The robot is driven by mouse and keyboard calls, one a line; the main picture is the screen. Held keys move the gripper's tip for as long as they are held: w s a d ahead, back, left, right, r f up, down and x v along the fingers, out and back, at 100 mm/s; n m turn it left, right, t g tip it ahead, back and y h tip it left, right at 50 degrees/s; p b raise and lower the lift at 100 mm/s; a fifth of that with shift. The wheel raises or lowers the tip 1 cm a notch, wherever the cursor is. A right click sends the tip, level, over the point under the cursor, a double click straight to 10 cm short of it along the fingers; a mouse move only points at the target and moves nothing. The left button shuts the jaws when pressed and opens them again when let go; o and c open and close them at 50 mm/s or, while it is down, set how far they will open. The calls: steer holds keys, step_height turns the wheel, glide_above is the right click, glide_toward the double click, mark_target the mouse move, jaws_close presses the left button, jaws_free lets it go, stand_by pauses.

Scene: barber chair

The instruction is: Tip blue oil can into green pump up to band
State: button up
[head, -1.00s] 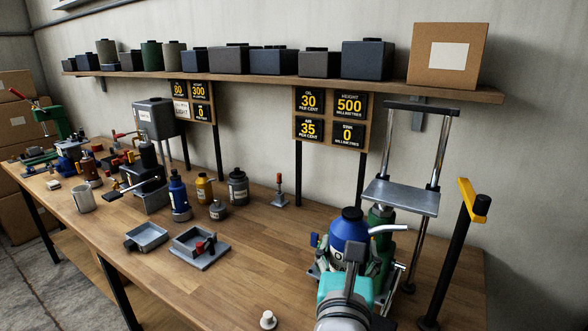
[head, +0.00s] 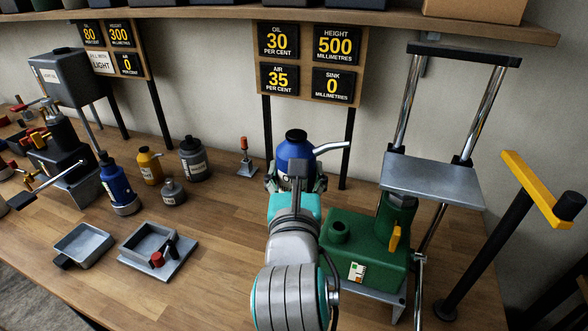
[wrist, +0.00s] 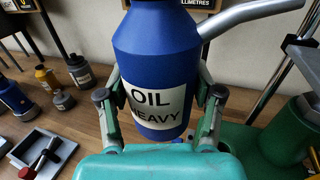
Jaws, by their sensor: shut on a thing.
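My gripper (head: 293,183) is shut around the blue oil can (head: 295,152), just left of the green pump. The can is upright, with a grey spout pointing right toward the pump's side. In the wrist view the can (wrist: 155,45) fills the middle, its label reading OIL HEAVY, with a finger of my gripper (wrist: 158,108) on each side. The green pump (head: 345,248) stands on the bench with a short round neck on its top left, a yellow lever and a small striped gauge on its front. The pump also shows in the wrist view (wrist: 285,145). I cannot make out an oil level.
Signs (head: 308,62) behind read oil 30, height 500, air 35, sink 0. A grey plate on chrome posts (head: 435,178) rises behind the pump; a yellow-topped black lever (head: 490,235) stands right. Bottles (head: 150,165) and trays (head: 158,250) are at left. Bench between is clear.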

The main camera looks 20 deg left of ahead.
steer(key=shift+s, duration=0.1)
steer(key=shift+a+f+m, duration=0.4)
steer(key=shift+f+m, duration=0.4)
steer(key=shift+f, duration=0.05)
steer(key=shift+a+m+t, duration=0.15)
steer(key=shift+m+t, duration=0.15)
steer(key=shift+m, duration=0.1)
steer(key=shift+a+r+m, duration=0.1)
steer(key=shift+a+m, duration=0.2)
steer(key=shift+m, duration=0.5)
steer(key=shift+r, duration=0.1)
steer(key=shift+a+r+m, duration=0.15)
steer(key=shift+r+m, duration=0.05)
steer(key=shift+m, duration=0.4)
steer(key=shift+t, duration=0.4)
